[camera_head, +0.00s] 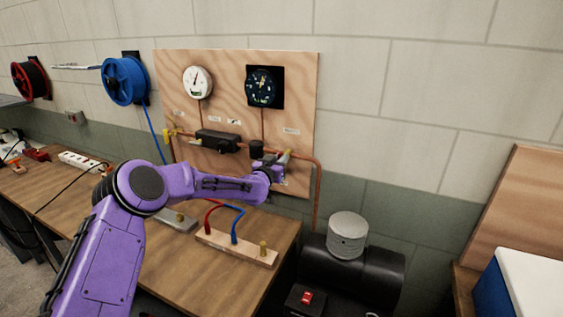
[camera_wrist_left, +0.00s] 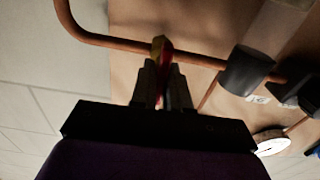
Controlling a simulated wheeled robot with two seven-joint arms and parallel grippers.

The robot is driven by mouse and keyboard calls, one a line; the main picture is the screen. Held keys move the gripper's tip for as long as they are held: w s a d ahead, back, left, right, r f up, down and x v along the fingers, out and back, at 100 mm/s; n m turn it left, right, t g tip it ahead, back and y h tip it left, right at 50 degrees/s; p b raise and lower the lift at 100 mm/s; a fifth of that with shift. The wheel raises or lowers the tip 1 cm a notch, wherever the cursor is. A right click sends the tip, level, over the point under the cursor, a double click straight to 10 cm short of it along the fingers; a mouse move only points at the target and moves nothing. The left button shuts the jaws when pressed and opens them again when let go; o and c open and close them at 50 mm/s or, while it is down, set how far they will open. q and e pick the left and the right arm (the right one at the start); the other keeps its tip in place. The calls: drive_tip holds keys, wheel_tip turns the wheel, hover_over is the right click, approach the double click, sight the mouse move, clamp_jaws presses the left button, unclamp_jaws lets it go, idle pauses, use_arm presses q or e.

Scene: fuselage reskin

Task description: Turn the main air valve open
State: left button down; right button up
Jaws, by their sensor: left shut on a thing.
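The main air valve shows in the left wrist view as a brass body (camera_wrist_left: 157,45) on the copper pipe, with a red handle (camera_wrist_left: 166,62) standing out from it. In the head view the valve (camera_head: 286,156) is at the right end of the pipe on the plywood board, partly hidden by my gripper. My left gripper (camera_head: 275,168) reaches it from the left and below. In the wrist view its fingers (camera_wrist_left: 163,75) are shut on the red handle, one on each side. My right gripper is in neither view.
The plywood board (camera_head: 226,75) carries a white gauge (camera_head: 198,82), a black gauge (camera_head: 265,86) and copper pipe (camera_head: 317,200). Below are a workbench (camera_head: 262,293), a wooden block with red and blue hoses (camera_head: 237,247), and a black tank (camera_head: 375,270) at right.

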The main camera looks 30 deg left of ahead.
use_arm(q)
drive_tip(key=shift+f+n+b, duration=0.2)
drive_tip(key=shift+n+b, duration=0.2)
drive_tip(key=shift+b, duration=0.15)
drive_tip(key=n+b, duration=0.6)
drive_tip(key=shift+a+f, duration=0.15)
drive_tip(key=shift+a+n+b, duration=0.15)
drive_tip(key=shift+n+b, duration=3.95)
drive_tip(key=shift+n, duration=1.3)
drive_tip(key=c, duration=1.2)
unclamp_jaws()
drive_tip(key=shift+w, duration=0.15)
